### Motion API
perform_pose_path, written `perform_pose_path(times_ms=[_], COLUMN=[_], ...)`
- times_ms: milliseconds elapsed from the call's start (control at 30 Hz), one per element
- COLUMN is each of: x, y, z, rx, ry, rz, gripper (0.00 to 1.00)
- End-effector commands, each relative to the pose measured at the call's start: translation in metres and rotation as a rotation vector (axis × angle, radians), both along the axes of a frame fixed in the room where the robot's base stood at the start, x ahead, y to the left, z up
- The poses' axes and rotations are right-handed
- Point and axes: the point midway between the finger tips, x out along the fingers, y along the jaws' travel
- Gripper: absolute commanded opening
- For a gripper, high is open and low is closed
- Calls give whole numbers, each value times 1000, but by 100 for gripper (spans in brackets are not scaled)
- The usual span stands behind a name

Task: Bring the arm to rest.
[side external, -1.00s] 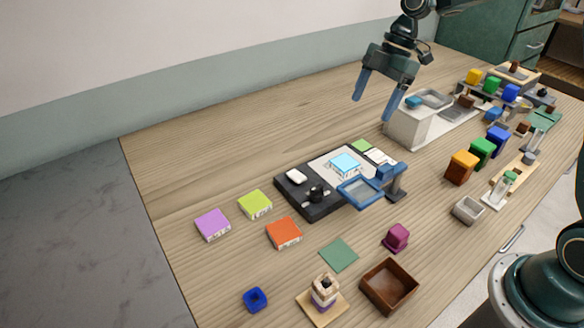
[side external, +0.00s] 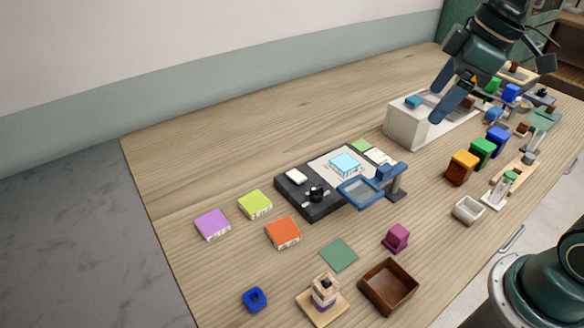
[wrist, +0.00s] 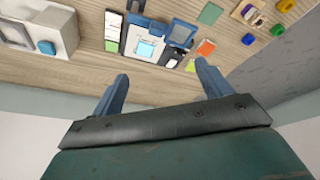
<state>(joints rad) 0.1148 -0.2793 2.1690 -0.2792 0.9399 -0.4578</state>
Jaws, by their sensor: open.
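My gripper (side external: 444,98) is in the air at the upper right of the side external view, in front of the white box-like station. Its two blue fingers are apart and nothing is between them. In the wrist view my gripper (wrist: 160,85) also shows open and empty, with the table beyond its fingertips. My arm hides part of the right-hand back of the table.
Below it stands the white station (side external: 405,125). A black board (side external: 300,205) with a blue-framed magnifier (side external: 360,192) is mid-table. Coloured blocks, a brown tray (side external: 388,288) and a stacked tower (side external: 325,292) are nearer. The table's back left is clear.

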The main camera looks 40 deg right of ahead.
Motion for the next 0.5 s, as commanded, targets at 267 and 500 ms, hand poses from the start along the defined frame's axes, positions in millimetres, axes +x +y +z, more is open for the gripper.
perform_pose_path(times_ms=[267, 500], x=[-54, -93], y=[-3, -10], z=[0, -8], rx=[31, 76], ry=[-59, -112], rz=[-254, -458], gripper=[78, 78])
